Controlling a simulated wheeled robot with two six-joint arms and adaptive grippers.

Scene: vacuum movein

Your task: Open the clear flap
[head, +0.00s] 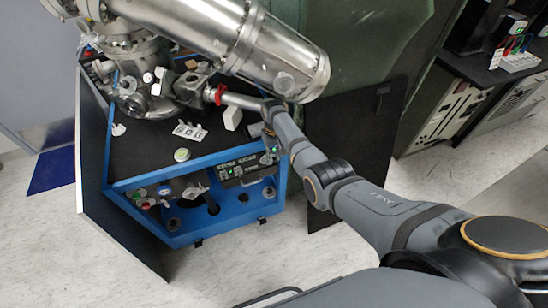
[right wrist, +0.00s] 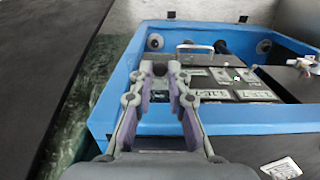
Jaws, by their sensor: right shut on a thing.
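The control panel (head: 245,168) is a dark plate with pale labels, set in the front of the blue-framed cart; it also shows in the right wrist view (right wrist: 232,84). The clear flap itself is too transparent for me to make out its outline. My right gripper (head: 268,141) is at the panel's upper right corner in the head view. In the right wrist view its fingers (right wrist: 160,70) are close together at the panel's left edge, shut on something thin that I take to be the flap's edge. The fingers hide part of it. My left gripper is not in view.
The blue frame (head: 150,184) surrounds the panel closely. A large metal chamber (head: 250,50) stands above the cart's black top. A dark board (head: 350,150) stands at the cart's right.

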